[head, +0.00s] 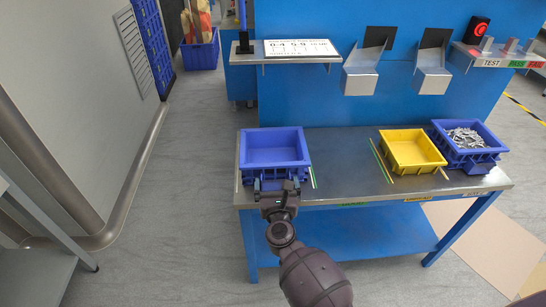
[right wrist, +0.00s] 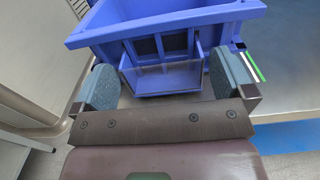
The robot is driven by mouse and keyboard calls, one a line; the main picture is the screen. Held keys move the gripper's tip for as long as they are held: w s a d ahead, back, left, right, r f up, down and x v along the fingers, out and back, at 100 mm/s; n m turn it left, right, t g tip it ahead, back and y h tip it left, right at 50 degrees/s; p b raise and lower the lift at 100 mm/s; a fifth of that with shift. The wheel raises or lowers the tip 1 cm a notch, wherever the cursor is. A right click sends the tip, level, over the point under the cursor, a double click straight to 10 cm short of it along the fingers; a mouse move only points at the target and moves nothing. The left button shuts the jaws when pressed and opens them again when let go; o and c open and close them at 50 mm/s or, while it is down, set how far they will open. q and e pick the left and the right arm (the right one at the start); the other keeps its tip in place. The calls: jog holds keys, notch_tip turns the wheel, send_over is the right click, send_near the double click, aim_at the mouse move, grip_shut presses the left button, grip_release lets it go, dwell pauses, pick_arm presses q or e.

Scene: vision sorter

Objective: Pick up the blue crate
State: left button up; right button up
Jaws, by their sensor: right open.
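The blue crate (head: 272,140) stands upright and empty at the left end of the metal-topped table. Another blue crate (head: 468,158), filled with small metal parts, stands at the table's right end. My right gripper (head: 279,186) is at the near wall of the empty blue crate, at the table's front edge. In the right wrist view its pads (right wrist: 165,84) are wide apart, one on each side of the handle-like box on the front of the blue crate (right wrist: 165,28). I cannot tell whether a pad touches it. My left gripper is not in view.
A yellow crate (head: 412,151) stands on the table (head: 345,165), between the blue ones. Green strips lie on the tabletop. Above the back are a shelf with a sign (head: 300,48) and two metal chutes.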

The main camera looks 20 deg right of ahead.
jog(key=shift+x, duration=1.1)
jog(key=c, duration=1.1)
